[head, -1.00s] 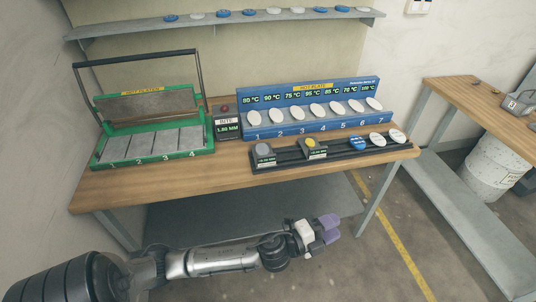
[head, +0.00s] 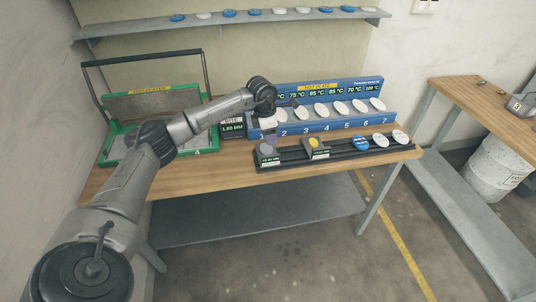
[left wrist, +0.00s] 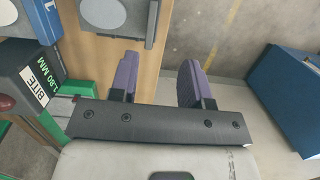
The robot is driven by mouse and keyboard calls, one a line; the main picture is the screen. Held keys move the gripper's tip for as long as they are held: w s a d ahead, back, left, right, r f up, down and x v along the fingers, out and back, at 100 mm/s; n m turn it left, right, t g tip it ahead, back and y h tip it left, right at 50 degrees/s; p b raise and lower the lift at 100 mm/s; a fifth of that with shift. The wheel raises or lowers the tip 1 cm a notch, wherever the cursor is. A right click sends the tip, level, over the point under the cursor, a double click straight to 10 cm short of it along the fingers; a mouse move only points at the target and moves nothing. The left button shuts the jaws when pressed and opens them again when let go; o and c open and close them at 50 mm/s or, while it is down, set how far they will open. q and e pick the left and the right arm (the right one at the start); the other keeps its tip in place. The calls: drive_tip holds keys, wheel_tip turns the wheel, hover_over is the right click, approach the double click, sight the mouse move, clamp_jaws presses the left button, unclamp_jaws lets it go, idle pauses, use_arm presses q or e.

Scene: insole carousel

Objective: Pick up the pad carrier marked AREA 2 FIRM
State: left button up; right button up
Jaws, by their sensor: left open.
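No marking AREA 2 FIRM can be read in either view, so I cannot tell which piece is that pad carrier. On the black rack (head: 340,148) stand a grey-topped piece (head: 267,149), a yellow-topped piece (head: 315,143), a blue disc (head: 360,143) and white discs (head: 380,139). My left gripper (head: 270,138) is open at the rack's left end, just above and behind the grey-topped piece. In the left wrist view its purple fingers (left wrist: 157,78) are apart with nothing between them. A grey round piece (left wrist: 126,12) shows beyond them at the top. My right gripper is not in view.
The blue hot plate (head: 335,126) with several white discs stands behind the rack. The green platen press (head: 190,155) and the BITE display (left wrist: 38,90) are to the left. A shelf (head: 330,13) holds blue and white discs. Bare wood lies in front of the rack.

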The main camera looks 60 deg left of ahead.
sight(270, 155)
use_arm(q)
drive_tip(key=f, duration=0.5)
drive_tip(key=f+b, duration=0.1)
drive_tip(key=f, duration=0.1)
drive_tip(key=shift+w+a+f, duration=0.2)
drive_tip(key=shift+a+f, duration=0.05)
drive_tip(key=shift+a, duration=0.1)
drive_tip(key=shift+w+f+b, duration=0.2)
drive_tip(key=shift+f, duration=1.25)
drive_tip(key=shift+w+f+b, duration=0.15)
drive_tip(key=shift+f, duration=1.25)
clamp_jaws()
